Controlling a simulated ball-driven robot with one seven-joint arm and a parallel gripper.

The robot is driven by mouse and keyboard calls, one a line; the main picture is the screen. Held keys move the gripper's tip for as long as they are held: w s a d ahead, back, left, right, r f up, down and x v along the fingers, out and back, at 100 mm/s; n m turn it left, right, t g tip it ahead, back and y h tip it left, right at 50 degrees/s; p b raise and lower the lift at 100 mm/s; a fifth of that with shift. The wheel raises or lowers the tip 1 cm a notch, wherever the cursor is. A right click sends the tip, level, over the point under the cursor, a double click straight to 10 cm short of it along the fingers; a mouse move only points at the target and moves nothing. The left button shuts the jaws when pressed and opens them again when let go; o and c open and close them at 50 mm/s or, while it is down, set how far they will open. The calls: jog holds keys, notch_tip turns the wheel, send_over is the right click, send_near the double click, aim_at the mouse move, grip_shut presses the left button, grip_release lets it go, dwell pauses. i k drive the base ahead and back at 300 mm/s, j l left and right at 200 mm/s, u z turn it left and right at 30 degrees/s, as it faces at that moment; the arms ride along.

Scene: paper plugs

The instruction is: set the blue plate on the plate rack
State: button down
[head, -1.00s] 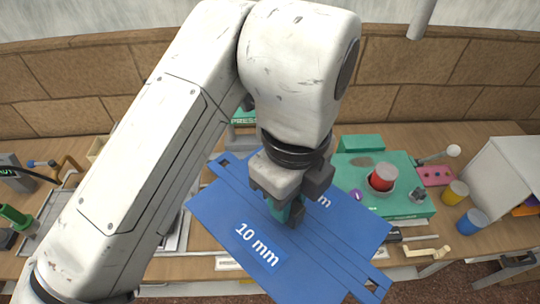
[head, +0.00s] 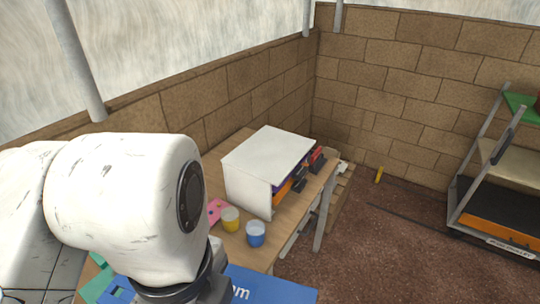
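The blue plate (head: 268,288) shows at the bottom edge, with part of its white lettering; most of it is cut off by the frame or hidden behind my arm. My gripper is over it, with only the dark wrist end in view and the fingers below the frame. The plate keeps its place under my wrist while the table has shifted, so it is held. A metal rack (head: 462,190) stands on the floor at the far right, cut by the frame. Its tiers show a green top, a beige board and a black and orange base with a white label.
The wooden table (head: 290,225) carries a white open-fronted box (head: 268,155), a yellow cup (head: 230,219), a blue cup (head: 256,233) and a pink block (head: 215,210). Brown floor (head: 370,250) lies clear between table and rack. Brick walls close the corner.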

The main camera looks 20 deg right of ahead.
aim_at(271, 150)
jog(key=i+l+z, duration=0.25)
jog(key=i, duration=0.45)
jog(key=i+z, duration=0.25)
jog(key=i, duration=0.45)
